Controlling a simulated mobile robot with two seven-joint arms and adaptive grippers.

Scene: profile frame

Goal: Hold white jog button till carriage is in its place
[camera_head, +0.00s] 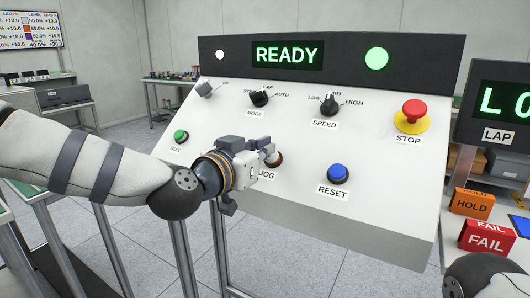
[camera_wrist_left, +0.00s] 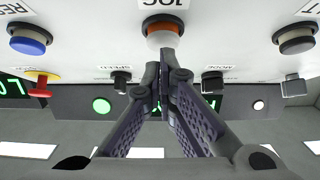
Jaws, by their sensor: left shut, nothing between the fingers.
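The jog button (camera_head: 277,158) is on the sloped white control panel (camera_head: 230,118), above its JOG label and partly hidden by my left gripper. In the left wrist view, which is upside down, the jog button (camera_wrist_left: 162,32) shows a pale cap and an orange-brown ring. My left gripper (camera_head: 272,155) is shut and empty, its tips at the button; they also show in the left wrist view (camera_wrist_left: 166,58). I cannot tell whether they touch or press it. The display (camera_head: 287,54) reads READY in green. No carriage is visible. My right gripper is out of view.
A green button (camera_head: 180,136) is left of the jog button; a blue RESET button (camera_head: 338,173) is right of it. A red STOP button (camera_head: 412,112) sits farther right. MODE (camera_head: 260,97) and SPEED (camera_head: 329,104) knobs are above. HOLD (camera_head: 472,204) and FAIL (camera_head: 486,238) blocks stand at right.

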